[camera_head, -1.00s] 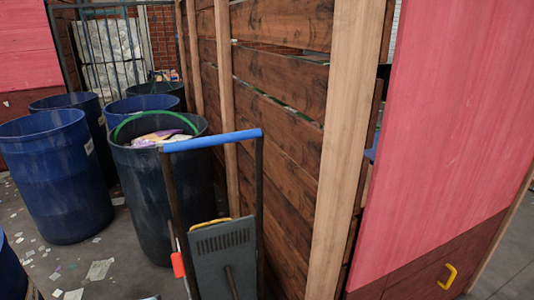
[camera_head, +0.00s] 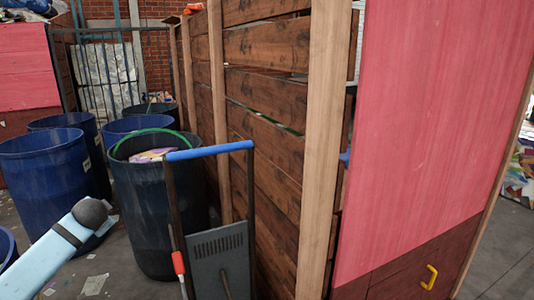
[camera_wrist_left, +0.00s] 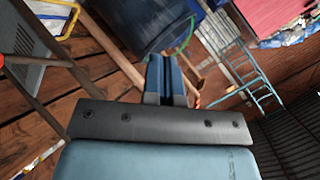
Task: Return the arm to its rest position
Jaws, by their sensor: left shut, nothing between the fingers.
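My left gripper (camera_wrist_left: 166,80) shows in the left wrist view, with its two dark blue fingers together and nothing between them. It is tilted toward a scene of wooden planks, a dark blue barrel and a blue metal frame, and I see it touching none of them. A light blue link of my left arm (camera_head: 55,248) with a dark rounded end enters the head view at the lower left, in front of the blue barrels. The left gripper's fingers do not show in the head view. My right gripper is in neither current view.
A dark barrel (camera_head: 158,220) with rubbish and a green hoop stands beside the plank fence (camera_head: 268,140). A blue barrel (camera_head: 45,180) stands left of it. A cart with a blue handle (camera_head: 210,150) stands in front. A pink panel (camera_head: 435,120) closes the right side.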

